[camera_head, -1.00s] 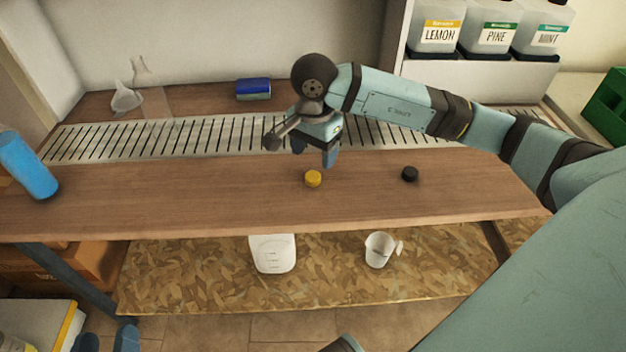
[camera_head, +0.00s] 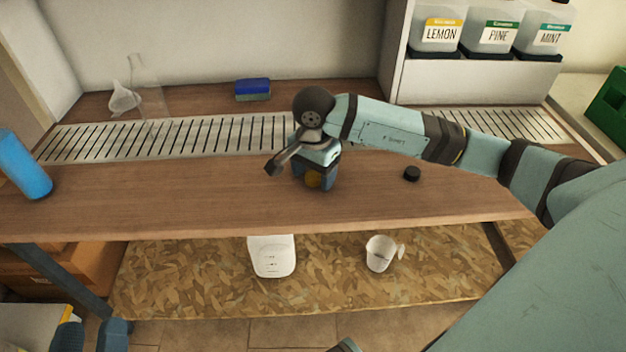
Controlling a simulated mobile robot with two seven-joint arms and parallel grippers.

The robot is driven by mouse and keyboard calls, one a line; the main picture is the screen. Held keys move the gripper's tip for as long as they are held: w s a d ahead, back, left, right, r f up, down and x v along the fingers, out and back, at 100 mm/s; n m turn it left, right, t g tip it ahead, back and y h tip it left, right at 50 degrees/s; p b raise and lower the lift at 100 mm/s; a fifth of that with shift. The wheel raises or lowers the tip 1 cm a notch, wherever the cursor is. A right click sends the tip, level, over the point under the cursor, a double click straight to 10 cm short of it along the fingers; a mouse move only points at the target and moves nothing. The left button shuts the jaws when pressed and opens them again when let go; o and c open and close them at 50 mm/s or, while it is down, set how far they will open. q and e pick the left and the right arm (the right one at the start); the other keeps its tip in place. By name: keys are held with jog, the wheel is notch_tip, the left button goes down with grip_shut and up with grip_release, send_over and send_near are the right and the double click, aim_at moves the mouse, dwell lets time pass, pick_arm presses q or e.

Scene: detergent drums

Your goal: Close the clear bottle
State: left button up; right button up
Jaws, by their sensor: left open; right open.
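The clear bottle (camera_head: 152,98) stands at the back left of the wooden counter; no cap shows on its narrow top. A yellow cap (camera_head: 313,181) lies on the counter between the blue fingers of my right gripper (camera_head: 315,178). That gripper points down around the cap and is open; whether the fingers touch it is unclear. A black cap (camera_head: 412,174) lies to the right of it. My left gripper (camera_head: 92,335) is open and empty at the bottom left, below the counter's front edge and partly cut off by the frame.
A clear funnel (camera_head: 123,99) stands beside the bottle. A blue sponge-like block (camera_head: 253,89) lies at the back. A white jug (camera_head: 271,257) and a white cup (camera_head: 380,254) are on the lower shelf. The counter's left middle is clear.

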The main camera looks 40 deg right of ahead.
aim_at(313, 175)
jog(key=c, duration=1)
jog(key=shift+r, duration=0.1)
jog(key=shift+r, duration=0.65)
notch_tip(313, 175, up, 3)
jog(key=shift+p, duration=0.7)
pick_arm(q)
jog(key=a+f+g+y+p, duration=0.3)
jog(key=f+g, duration=0.1)
jog(key=f, duration=0.4)
jog(key=shift+s, duration=0.15)
pick_arm(e)
notch_tip(313, 175, up, 16)
jog(key=shift+f, duration=0.15)
pick_arm(q)
jog(key=shift+o, duration=0.4)
jog(key=shift+a, duration=0.1)
